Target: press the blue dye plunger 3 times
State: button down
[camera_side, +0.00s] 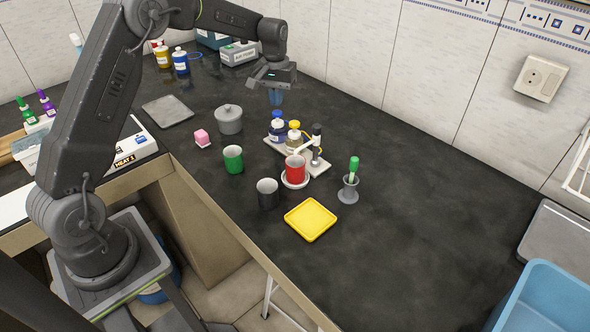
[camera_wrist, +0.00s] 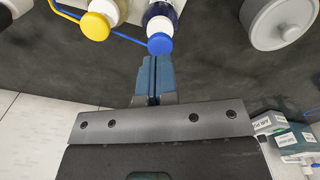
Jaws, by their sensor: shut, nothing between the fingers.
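My gripper (camera_side: 275,97) is shut and empty. It hangs above the back of the bench, just behind the blue dye bottle (camera_side: 277,132). The bottle stands on a pale tray (camera_side: 318,168) and has a blue cap or plunger top (camera_side: 277,114). In the wrist view the closed fingertips (camera_wrist: 153,68) appear just short of the blue plunger top (camera_wrist: 159,44); I cannot tell whether they touch there, but the side view shows a gap. A yellow-topped bottle (camera_side: 294,138) stands beside the blue one.
Nearby are a green cup (camera_side: 233,159), a dark cup (camera_side: 267,193), a grey lidded pot (camera_side: 229,120), a yellow tray (camera_side: 310,220) and a grey holder (camera_side: 348,192). The bench's right half is mostly clear.

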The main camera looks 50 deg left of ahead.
notch_tip(320, 180, up, 6)
dwell(0.7)
jog(key=s+d+r+m+t, duration=0.3)
jog(key=s+d+r, duration=0.75)
jog(key=s, duration=0.25)
jog(key=s+d+f+m+t, duration=0.1)
jog(key=s+d, duration=0.2)
jog(key=s, duration=0.6)
jog(key=s+d+f+m+t, duration=0.1)
jog(key=s+d+f+m, duration=0.1)
jog(key=s, duration=0.7)
jog(key=shift+s+d+f+t, duration=0.15)
jog(key=shift+s+d+t, duration=0.15)
jog(key=shift+d, duration=0.15)
